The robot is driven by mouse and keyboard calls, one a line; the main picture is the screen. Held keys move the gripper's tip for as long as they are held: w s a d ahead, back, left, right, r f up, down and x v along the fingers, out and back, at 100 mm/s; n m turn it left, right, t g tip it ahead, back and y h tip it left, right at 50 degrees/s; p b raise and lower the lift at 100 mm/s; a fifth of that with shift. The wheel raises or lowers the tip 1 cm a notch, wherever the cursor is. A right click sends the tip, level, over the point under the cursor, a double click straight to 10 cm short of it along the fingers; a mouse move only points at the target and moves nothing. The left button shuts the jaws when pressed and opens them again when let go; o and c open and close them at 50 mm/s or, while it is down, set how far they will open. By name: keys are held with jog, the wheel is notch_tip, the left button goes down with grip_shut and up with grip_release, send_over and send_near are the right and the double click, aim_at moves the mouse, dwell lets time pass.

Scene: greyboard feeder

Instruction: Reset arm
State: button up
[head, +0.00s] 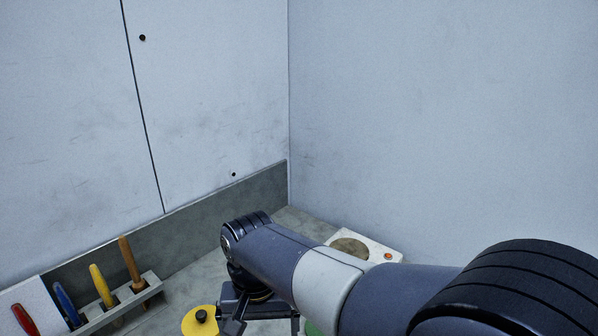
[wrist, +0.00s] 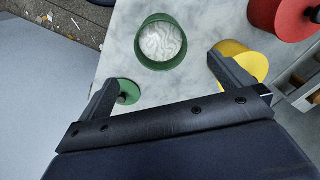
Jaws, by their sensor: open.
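My gripper (wrist: 168,98) is open in the wrist view, its two fingers wide apart with nothing between them. It hangs over the marble-like worktop (wrist: 192,20). A green round container (wrist: 139,48), open at the top with a pale marbled inside, stands ahead of the gap between the fingers. A small green disc with a knob (wrist: 130,90) lies beside the left finger. A yellow round piece (wrist: 254,66) is partly hidden behind the right finger. In the head view my arm reaches across the lower right and hides much of the worktop; the fingertips are hard to make out there.
A red round container (wrist: 270,16) stands at the top right of the wrist view. In the head view, a yellow lid (head: 198,321) lies below my wrist. A rack (head: 150,287) holds tools at the left. A white hotplate-like unit (head: 378,247) sits by the corner walls.

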notch_tip(320, 180, down, 7)
jog(key=shift+s+a+r, duration=0.15)
jog(key=shift+r, duration=1.15)
jog(key=shift+s+a+r, duration=0.1)
jog(key=shift+r, duration=1.2)
